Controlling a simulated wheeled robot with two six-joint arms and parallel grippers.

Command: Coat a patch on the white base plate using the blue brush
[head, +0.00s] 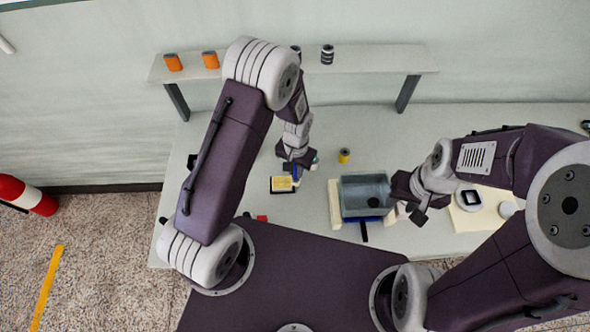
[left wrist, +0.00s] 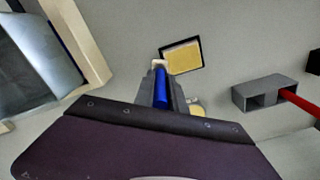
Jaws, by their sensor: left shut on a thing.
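My left gripper (head: 295,176) is shut on the blue brush (left wrist: 161,88), which also shows in the head view as a small blue piece (head: 296,172). In the left wrist view the brush's pale tip points away from me, beside the left edge of a yellow pad in a dark frame (left wrist: 183,56). I cannot tell whether the tip touches it. The pad (head: 282,184) lies on the table below the gripper in the head view. My right gripper (head: 415,206) is beside the grey-blue bin; its jaws are unclear. A cream plate (head: 489,217), possibly the base plate, lies at right with a dark-framed square on it.
A grey-blue bin (head: 364,190) stands between pale side rails at mid-table. A yellow-and-dark cylinder (head: 344,156) stands behind it. A grey slotted block (left wrist: 268,93) with a red handle is at right in the left wrist view. A raised shelf (head: 375,59) runs along the back.

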